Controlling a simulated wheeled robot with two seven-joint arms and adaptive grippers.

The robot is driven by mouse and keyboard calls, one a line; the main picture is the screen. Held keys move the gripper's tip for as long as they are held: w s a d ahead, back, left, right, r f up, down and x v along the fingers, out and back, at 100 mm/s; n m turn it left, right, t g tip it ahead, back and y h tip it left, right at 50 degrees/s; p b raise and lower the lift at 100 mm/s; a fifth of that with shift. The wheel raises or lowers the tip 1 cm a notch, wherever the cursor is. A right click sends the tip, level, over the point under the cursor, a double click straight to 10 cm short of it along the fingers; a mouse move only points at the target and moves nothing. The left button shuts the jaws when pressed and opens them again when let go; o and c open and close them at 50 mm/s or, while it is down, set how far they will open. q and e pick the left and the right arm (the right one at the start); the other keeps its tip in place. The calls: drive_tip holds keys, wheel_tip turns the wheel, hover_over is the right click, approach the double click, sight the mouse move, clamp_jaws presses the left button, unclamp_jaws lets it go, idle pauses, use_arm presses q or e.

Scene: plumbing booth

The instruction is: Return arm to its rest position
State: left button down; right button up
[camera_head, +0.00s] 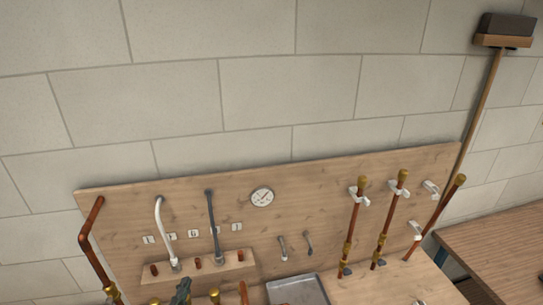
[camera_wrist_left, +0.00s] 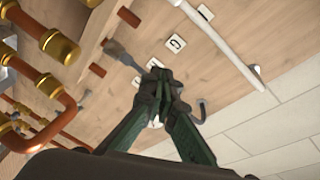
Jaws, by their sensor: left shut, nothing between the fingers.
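My left gripper (camera_head: 183,290) shows at the bottom edge of the head view, in front of the wooden pipe board (camera_head: 330,225). In the left wrist view the two dark green fingers of my left gripper (camera_wrist_left: 160,80) meet at their tips and hold nothing. Behind them is the board, with a white hose (camera_wrist_left: 215,40) and a grey hose (camera_wrist_left: 122,52). In the head view the white hose (camera_head: 161,225) and the grey hose (camera_head: 212,225) rise from a wooden block behind the gripper. My right gripper does not show.
Copper pipes with brass fittings (camera_wrist_left: 45,35) are close by at the left of the wrist view. A bent copper pipe (camera_head: 92,240), a gauge (camera_head: 262,197), a metal tray (camera_head: 298,289) and upright copper pipes (camera_head: 384,225) line the board. A broom (camera_head: 488,90) leans at the right.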

use_arm(q)
drive_tip(key=s+a+f+n+g+y, duration=0.35)
drive_tip(key=s+a+f+n, duration=0.2)
drive_tip(key=a+f, duration=0.3)
drive_tip(key=s+f+n+g+h, duration=0.1)
drive_tip(key=s+f+n+g, duration=0.35)
drive_tip(key=s+f, duration=0.55)
drive_tip(key=s+f+n+g+h, duration=0.1)
drive_tip(key=s+f+n+g, duration=0.2)
drive_tip(key=s+f+g, duration=0.7)
drive_tip(key=s+f+t+b, duration=0.1)
drive_tip(key=s+f+b, duration=0.1)
drive_tip(key=f, duration=1.3)
drive_tip(key=s+f+t+b, duration=0.2)
drive_tip(key=f+b, duration=0.1)
drive_tip(key=f, duration=1.2)
use_arm(e)
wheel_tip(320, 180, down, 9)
drive_tip(key=b, duration=0.4)
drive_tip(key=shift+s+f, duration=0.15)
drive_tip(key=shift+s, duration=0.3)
use_arm(q)
drive_tip(key=s+d+f+m+g, duration=0.1)
drive_tip(key=s+f, duration=1.9)
drive_tip(key=f, duration=0.4)
drive_tip(key=shift+g+h, duration=0.3)
drive_tip(key=shift+h, duration=0.05)
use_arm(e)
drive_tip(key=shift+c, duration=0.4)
